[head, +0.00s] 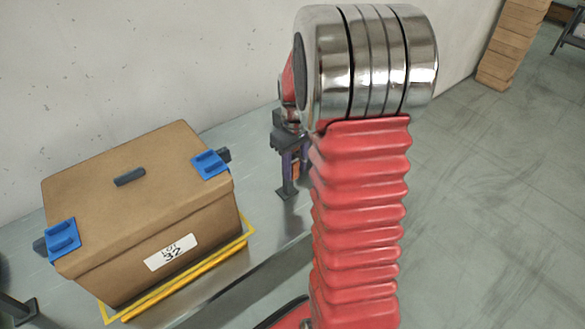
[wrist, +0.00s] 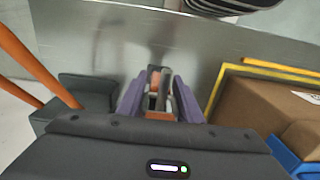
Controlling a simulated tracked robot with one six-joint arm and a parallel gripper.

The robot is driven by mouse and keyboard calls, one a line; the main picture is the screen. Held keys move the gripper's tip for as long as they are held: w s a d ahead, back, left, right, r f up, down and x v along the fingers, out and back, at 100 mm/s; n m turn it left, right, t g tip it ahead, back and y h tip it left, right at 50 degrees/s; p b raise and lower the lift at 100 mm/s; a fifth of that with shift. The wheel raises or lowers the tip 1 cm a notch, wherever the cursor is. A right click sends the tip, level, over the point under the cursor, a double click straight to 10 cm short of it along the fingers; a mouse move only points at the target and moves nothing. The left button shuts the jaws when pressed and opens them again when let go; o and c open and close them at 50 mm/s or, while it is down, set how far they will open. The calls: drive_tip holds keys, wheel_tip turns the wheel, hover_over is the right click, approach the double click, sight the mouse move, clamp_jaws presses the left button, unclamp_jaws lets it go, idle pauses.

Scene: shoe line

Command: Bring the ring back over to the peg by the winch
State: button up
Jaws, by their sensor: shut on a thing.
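My gripper (wrist: 158,92) has purple fingers and is shut on an orange-brown piece (wrist: 160,116), low over the grey metal bench. I cannot tell if this piece is the ring, as the fingers and gripper body hide most of it. A grey upright bar shows between the fingers, and I cannot tell if it is the peg. In the head view, my gripper (head: 291,170) is partly behind my red arm sleeve, with a bit of orange between its fingers. I cannot make out a winch in either view.
A brown lidded box (head: 145,205) with blue clips and a "LOT 32" label stands on the bench (head: 265,222), left of my gripper, inside a yellow outline (head: 190,272). Orange bars (wrist: 38,65) show at left in the wrist view. Stacked boxes (head: 512,42) stand far right on open floor.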

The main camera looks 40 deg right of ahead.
drive_tip(key=o, duration=1.1)
drive_tip(key=shift+o, duration=0.2)
drive_tip(key=shift+r, duration=0.1)
wheel_tip(320, 180, up, 14)
drive_tip(key=shift+f, duration=0.25)
